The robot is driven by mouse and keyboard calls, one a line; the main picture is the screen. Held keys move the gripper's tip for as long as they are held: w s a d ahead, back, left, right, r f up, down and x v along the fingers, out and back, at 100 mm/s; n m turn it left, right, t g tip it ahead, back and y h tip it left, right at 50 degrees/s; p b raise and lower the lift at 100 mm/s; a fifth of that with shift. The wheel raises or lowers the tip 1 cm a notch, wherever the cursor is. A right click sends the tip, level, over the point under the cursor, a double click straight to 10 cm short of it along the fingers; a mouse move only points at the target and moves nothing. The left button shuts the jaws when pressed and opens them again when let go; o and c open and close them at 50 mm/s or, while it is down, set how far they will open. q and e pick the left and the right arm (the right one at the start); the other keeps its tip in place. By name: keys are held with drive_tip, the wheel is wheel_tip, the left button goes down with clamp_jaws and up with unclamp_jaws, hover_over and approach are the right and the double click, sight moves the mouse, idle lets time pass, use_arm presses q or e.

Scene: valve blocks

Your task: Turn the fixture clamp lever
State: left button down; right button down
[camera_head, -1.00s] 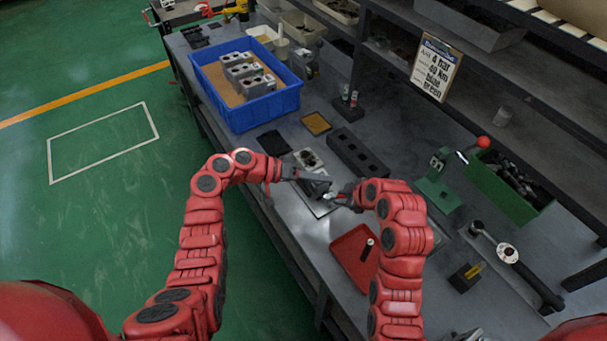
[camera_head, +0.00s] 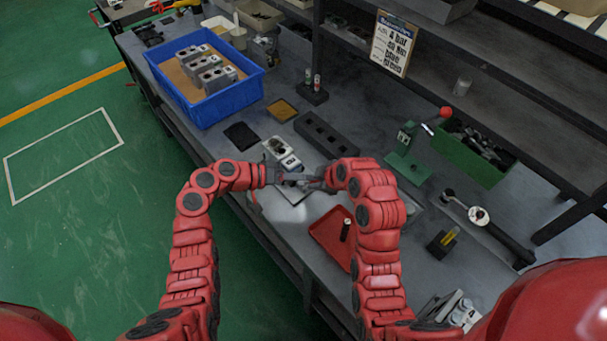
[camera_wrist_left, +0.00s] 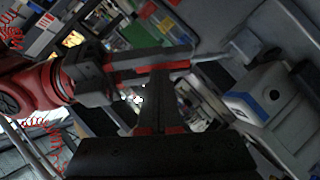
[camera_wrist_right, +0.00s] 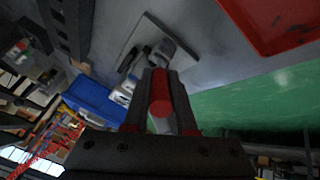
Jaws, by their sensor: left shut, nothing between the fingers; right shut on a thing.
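The fixture's base plate (camera_head: 292,193) lies on the bench between my two arms. The fixture's grey clamp part (camera_wrist_right: 160,52) is just beyond the fingertips. My left gripper (camera_head: 287,178) is shut and empty, close to the fixture. The lever is mostly hidden in the head view.
A red tray (camera_head: 325,236) with a dark upright pin is near the bench's front edge. A blue crate (camera_head: 222,106) of blocks stands far left. A dark slotted rack (camera_head: 326,134), a green press (camera_head: 408,168) and a torque wrench (camera_head: 497,226) lie beyond and right.

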use_arm(q)
drive_tip(key=shift+s+d+f, duration=0.25)
drive_tip(key=shift+s+f, duration=0.05)
drive_tip(key=shift+s, duration=0.05)
use_arm(e)
drive_tip(key=shift+a, duration=0.25)
drive_tip(key=c, duration=0.8)
unclamp_jaws()
use_arm(q)
drive_tip(key=shift+w+d, duration=0.1)
drive_tip(key=shift+w, duration=0.05)
use_arm(e)
drive_tip(key=shift+o, duration=0.2)
drive_tip(key=shift+w+d, duration=0.1)
drive_tip(key=shift+d, duration=0.1)
